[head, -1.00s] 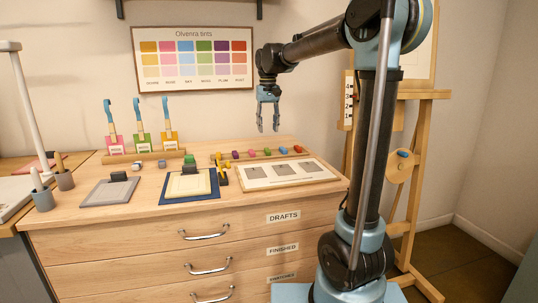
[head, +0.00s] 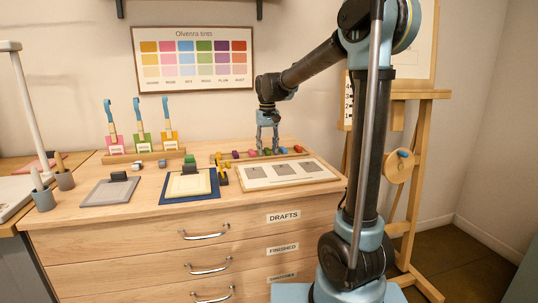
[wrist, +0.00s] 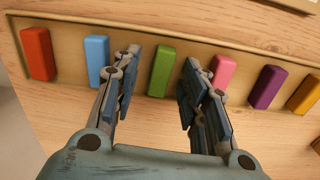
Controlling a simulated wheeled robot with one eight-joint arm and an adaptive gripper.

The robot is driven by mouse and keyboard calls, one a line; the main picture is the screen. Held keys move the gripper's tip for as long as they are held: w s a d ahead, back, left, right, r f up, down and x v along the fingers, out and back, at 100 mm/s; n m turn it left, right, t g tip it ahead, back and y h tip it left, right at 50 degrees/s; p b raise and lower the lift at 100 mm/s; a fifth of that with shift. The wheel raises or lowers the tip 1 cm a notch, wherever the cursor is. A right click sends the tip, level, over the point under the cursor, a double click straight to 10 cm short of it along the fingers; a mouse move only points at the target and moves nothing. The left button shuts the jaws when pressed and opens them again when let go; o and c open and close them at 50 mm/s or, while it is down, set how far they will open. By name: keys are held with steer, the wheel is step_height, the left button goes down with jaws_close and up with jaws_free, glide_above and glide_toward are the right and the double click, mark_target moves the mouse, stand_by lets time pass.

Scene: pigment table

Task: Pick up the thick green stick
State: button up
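The thick green stick (wrist: 160,71) lies in a row of coloured sticks in a shallow wooden tray (wrist: 56,26), seen in the wrist view. My gripper (wrist: 157,70) is open, with one finger on each side of the green stick, between it and its neighbours. Whether the fingertips are down at the stick's height I cannot tell. In the head view my gripper (head: 267,152) points down over the tray at the back of the cabinet top, and its fingers partly cover the green stick there.
A blue stick (wrist: 97,60) and a pink stick (wrist: 224,72) flank the green one closely. Red (wrist: 38,54), purple (wrist: 267,87) and orange (wrist: 304,94) sticks lie farther out. A framed board (head: 290,172) lies in front of the tray; a black-and-yellow object (head: 220,172) stands left of it.

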mark_target(268, 149)
steer(key=shift+c, duration=0.6)
steer(key=c, duration=0.8)
step_height(268, 149, up, 10)
steer(key=shift+r, duration=0.1)
steer(key=shift+o, duration=0.4)
jaws_close()
